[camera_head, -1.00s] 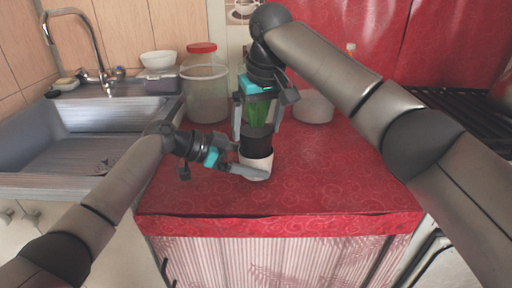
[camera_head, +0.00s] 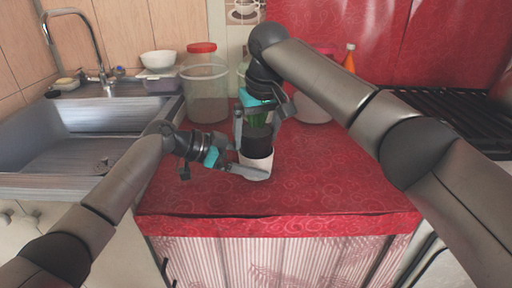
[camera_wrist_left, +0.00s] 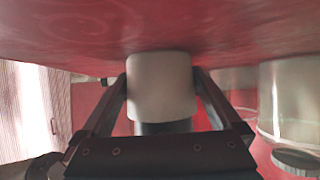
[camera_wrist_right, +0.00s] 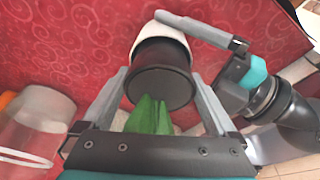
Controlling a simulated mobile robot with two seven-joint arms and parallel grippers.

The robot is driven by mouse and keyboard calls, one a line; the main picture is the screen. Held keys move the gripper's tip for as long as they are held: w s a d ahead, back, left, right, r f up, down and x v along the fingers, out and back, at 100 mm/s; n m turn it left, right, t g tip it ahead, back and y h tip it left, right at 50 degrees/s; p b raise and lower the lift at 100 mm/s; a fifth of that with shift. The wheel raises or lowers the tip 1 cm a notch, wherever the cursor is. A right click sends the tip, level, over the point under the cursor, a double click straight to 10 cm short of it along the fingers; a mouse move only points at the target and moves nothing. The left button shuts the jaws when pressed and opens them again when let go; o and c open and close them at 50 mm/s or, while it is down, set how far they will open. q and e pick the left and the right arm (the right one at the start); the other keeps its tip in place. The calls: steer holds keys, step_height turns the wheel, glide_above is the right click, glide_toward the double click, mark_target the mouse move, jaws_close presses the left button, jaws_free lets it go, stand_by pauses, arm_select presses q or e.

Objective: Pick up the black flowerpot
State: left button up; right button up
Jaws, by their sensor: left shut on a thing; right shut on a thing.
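The black flowerpot (camera_head: 257,146) with a green plant (camera_head: 257,119) sits upright, its lower part inside a white pot (camera_head: 256,168) on the red counter. My right gripper (camera_head: 257,138) comes from above and is shut on the black flowerpot. In the right wrist view the flowerpot (camera_wrist_right: 160,82) is between the fingers, with the white pot's rim (camera_wrist_right: 160,32) beyond it. My left gripper (camera_head: 250,168) is low and shut on the white pot, which also shows in the left wrist view (camera_wrist_left: 162,85). The flowerpot's bottom is hidden inside the white pot.
A big jar with a red lid (camera_head: 206,90) stands behind left. A container (camera_head: 313,108) and a bottle (camera_head: 349,58) are behind the right arm. A sink (camera_head: 85,135) is at left and a stove (camera_head: 455,110) at right. The front right counter (camera_head: 330,180) is clear.

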steer(key=c, duration=0.3)
steer(key=shift+r, duration=0.15)
step_height(320, 180, up, 10)
steer(key=shift+f, duration=0.1)
stand_by(0.3)
arm_select(q)
steer(key=o, duration=0.5)
steer(key=shift+a+r, duration=0.1)
